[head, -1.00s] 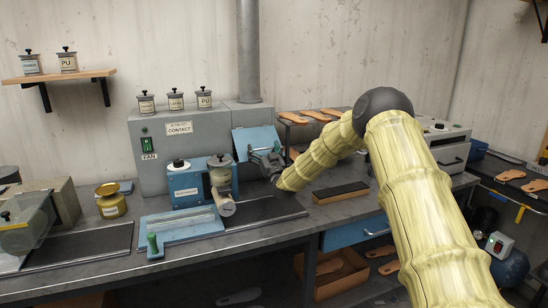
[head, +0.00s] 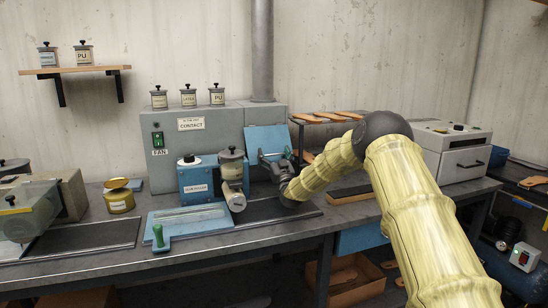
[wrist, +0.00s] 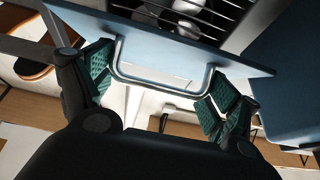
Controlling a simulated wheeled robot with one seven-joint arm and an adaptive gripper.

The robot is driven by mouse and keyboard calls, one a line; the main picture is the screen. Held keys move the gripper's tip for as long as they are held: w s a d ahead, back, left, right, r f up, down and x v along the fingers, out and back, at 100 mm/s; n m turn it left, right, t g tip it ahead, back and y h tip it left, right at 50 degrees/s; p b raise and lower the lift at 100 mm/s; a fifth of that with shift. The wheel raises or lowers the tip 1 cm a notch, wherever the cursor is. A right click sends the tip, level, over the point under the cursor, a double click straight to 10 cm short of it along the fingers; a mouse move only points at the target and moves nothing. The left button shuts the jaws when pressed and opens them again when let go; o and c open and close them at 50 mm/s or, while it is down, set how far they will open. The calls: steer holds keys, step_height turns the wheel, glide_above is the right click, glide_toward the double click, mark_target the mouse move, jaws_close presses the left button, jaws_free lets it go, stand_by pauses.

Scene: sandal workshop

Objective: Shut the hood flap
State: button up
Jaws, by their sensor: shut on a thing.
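The hood flap (head: 267,139) is a blue panel at the right front of the grey hood (head: 220,125), tilted open. In the wrist view the flap (wrist: 150,38) crosses the top, with a U-shaped metal handle (wrist: 160,85) along its edge. My gripper (head: 275,162) is at the flap's lower part in the head view. In the wrist view my gripper (wrist: 160,88) has its green-padded fingers on either side of the handle and is shut on it. The exact finger contact is partly hidden in the head view.
A blue glue unit (head: 199,180) with a grey pot (head: 231,163) stands just left of my gripper. A dark mat (head: 285,210) lies below on the bench. A rack with sandal soles (head: 330,116) is behind my arm. A grey machine (head: 450,150) stands right.

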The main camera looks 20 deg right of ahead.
mark_target(273, 158)
steer(key=shift+w+d+f+b, duration=0.1)
steer(key=shift+w+f+b, duration=0.2)
steer(key=shift+f, duration=0.45)
steer(key=shift+w+d+f+b, duration=0.1)
steer(key=shift+w+f+b, duration=0.15)
steer(key=shift+f, duration=0.45)
steer(key=shift+c, duration=0.2)
steer(key=o, duration=1.2)
steer(key=shift+c, duration=0.2)
steer(key=shift+w+d, duration=0.1)
steer(key=shift+r, duration=0.4)
step_height(273, 158, up, 9)
steer(key=shift+r, duration=0.15)
